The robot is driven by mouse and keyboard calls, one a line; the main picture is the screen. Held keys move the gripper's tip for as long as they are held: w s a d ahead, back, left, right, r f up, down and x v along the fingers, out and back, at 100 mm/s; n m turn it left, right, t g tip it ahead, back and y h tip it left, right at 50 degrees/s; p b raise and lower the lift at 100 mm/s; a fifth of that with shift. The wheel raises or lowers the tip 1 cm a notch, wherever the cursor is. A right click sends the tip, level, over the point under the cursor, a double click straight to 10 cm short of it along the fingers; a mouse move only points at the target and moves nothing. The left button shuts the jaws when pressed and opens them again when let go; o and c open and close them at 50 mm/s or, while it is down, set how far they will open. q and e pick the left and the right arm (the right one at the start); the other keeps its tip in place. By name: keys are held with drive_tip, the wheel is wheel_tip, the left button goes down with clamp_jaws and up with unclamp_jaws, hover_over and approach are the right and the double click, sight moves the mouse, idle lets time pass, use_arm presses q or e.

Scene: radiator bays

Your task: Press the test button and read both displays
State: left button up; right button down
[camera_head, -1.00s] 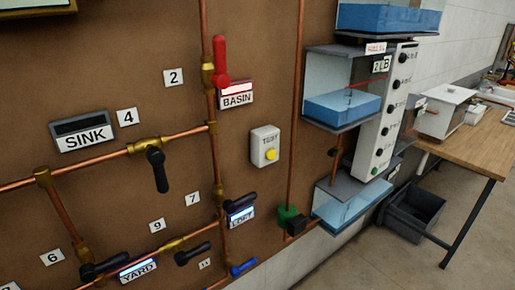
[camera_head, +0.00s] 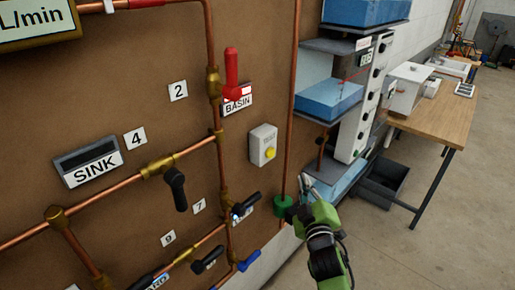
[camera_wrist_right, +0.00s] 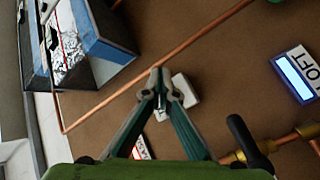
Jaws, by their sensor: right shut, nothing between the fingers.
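The SINK display (camera_head: 86,156) is dark. The BASIN display (camera_head: 245,90) shows red and white. The LOFT display (camera_wrist_right: 295,78) is lit blue. A yellowish L/min panel (camera_head: 36,20) is cut off at the top left. My left gripper is out of view.
Copper pipes with brass fittings and lever valves (camera_head: 175,186) stick out from the board. A wooden table (camera_head: 440,112) and grey crate (camera_head: 383,180) are farther right. Floor there is clear.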

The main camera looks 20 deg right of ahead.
sight(270, 152)
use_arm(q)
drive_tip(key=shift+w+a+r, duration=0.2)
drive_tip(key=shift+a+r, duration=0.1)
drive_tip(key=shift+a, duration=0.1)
use_arm(e)
wheel_tip(270, 152, up, 3)
drive_tip(key=shift+r+t+h, duration=0.1)
drive_tip(key=shift+t+h, duration=0.2)
